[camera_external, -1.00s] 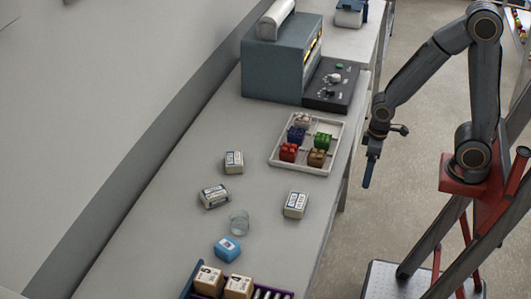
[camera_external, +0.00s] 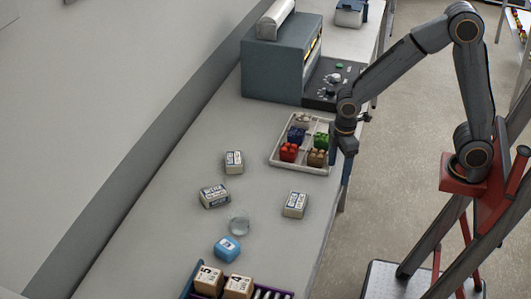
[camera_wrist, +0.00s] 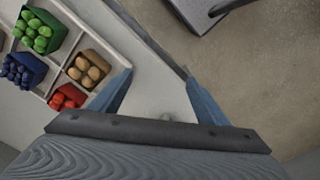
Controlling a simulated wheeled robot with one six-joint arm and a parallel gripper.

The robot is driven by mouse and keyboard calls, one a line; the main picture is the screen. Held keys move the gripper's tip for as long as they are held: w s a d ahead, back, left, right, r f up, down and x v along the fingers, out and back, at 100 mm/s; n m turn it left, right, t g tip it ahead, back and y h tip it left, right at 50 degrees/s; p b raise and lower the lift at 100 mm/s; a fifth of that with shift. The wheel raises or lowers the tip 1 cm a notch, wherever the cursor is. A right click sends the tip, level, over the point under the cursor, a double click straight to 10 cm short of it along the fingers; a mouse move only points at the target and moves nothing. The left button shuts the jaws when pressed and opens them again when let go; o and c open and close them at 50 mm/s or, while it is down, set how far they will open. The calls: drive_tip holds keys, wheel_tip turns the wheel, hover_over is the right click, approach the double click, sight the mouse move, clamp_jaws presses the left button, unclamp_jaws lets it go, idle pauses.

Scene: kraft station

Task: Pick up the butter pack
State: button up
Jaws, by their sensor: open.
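My gripper (camera_external: 345,172) is at the table's right edge, beside the tray and apart from the packs. In the wrist view my gripper (camera_wrist: 158,82) is open, with nothing between its two blue fingers. No white pack shows in that view.
A white divided tray (camera_external: 275,160) holds several colored items; its rim (camera_wrist: 95,35) also shows in the wrist view. A grey machine (camera_external: 272,72) stands at the back.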

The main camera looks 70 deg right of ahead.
sight(297, 200)
drive_tip(key=w+a+r+n, duration=0.1)
drive_tip(key=w+a+n, duration=0.2)
drive_tip(key=a, duration=0.1)
drive_tip(key=w+a+r+n, duration=0.1)
drive_tip(key=w+a+n, duration=0.2)
drive_tip(key=a+n, duration=0.1)
drive_tip(key=w+a+r+n, duration=0.2)
drive_tip(key=w+a+n, duration=0.1)
drive_tip(key=a, duration=0.2)
drive_tip(key=shift+w, duration=0.4)
drive_tip(key=shift+w+a+n, duration=0.1)
drive_tip(key=shift+a+n, duration=0.25)
drive_tip(key=shift+n, duration=0.05)
drive_tip(key=shift+w+f+p, duration=0.1)
drive_tip(key=shift+f+p, duration=1.3)
drive_tip(key=shift+f, duration=2.4)
drive_tip(key=c, duration=1.3)
drive_tip(key=shift+r, duration=0.1)
